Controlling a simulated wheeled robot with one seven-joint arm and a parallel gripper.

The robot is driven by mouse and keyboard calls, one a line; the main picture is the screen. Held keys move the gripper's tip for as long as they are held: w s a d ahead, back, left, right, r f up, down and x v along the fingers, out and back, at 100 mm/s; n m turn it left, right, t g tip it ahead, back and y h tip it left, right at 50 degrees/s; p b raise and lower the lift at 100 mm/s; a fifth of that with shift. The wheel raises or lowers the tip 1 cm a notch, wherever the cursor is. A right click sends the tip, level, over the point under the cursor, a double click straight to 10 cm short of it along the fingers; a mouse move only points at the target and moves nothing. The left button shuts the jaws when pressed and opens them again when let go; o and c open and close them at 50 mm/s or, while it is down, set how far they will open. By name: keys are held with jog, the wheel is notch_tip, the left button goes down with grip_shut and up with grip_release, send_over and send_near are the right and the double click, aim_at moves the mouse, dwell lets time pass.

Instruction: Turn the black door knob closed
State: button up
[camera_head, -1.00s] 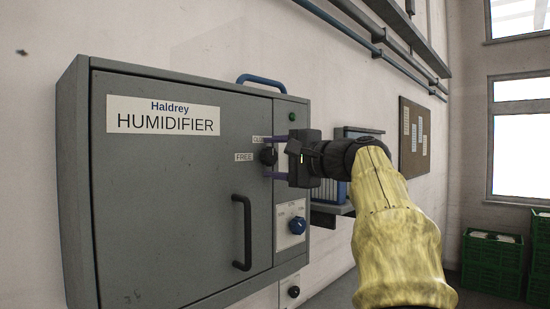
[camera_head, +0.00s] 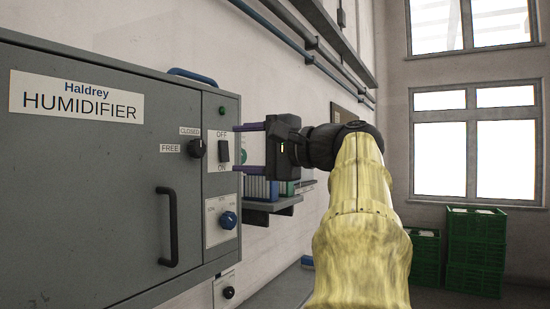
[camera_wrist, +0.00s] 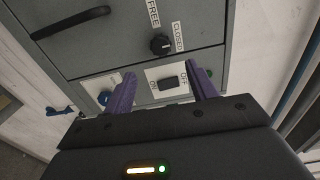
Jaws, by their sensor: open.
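The black door knob (camera_head: 196,148) sits on the grey humidifier door (camera_head: 95,190), between the FREE and CLOSED labels. Its pointer looks turned up toward CLOSED, though the mark is small. The knob also shows in the wrist view (camera_wrist: 161,45), upper middle, beyond the fingertips. My gripper (camera_head: 238,148) is open and empty, its two purple fingers apart. It stands to the right of the knob, in front of the OFF/ON switch panel, not touching the knob. In the wrist view the fingers (camera_wrist: 163,84) lie on either side of the black rocker switch (camera_wrist: 168,82).
A blue dial (camera_head: 228,220) sits below the switch. A black door handle (camera_head: 168,227) stands out from the door. A blue handle (camera_head: 193,75) is on top of the cabinet. A wall shelf (camera_head: 268,206) with blue items is behind my gripper. Green crates (camera_head: 475,250) stand far right.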

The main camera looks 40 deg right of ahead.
jog(key=v, duration=0.6)
jog(key=shift+s+b, duration=0.2)
jog(key=shift+b, duration=0.15)
jog(key=w+f+m+g+h, duration=0.25)
jog(key=w+f, duration=0.65)
jog(key=f, duration=0.5)
jog(key=w+a+f+n+g, duration=0.1)
jog(key=w+a+f+g, duration=0.15)
jog(key=f, duration=0.75)
jog(key=w+a+f+n+g, duration=0.1)
jog(key=a+f+n+g, duration=0.15)
jog(key=f, duration=0.75)
jog(key=s+a+f+n+g+h, duration=0.1)
jog(key=s+a+f+n, duration=0.3)
jog(key=f, duration=0.5)
jog(key=s+a+f+n+g+h, duration=0.1)
jog(key=s+a+f+n+g, duration=0.2)
jog(key=f, duration=0.6)
jog(key=s+a+f+n+g+h, duration=0.1)
jog(key=s+a+f+n+g, duration=0.2)
jog(key=s+a+f+n, duration=0.3)
jog(key=s+a+f, duration=0.1)
jog(key=a+f, duration=0.2)
jog(key=shift+s+f+h, duration=0.25)
jog(key=shift+s+h, duration=0.05)
jog(key=shift+h, duration=0.05)
jog(key=shift+a, duration=0.15)
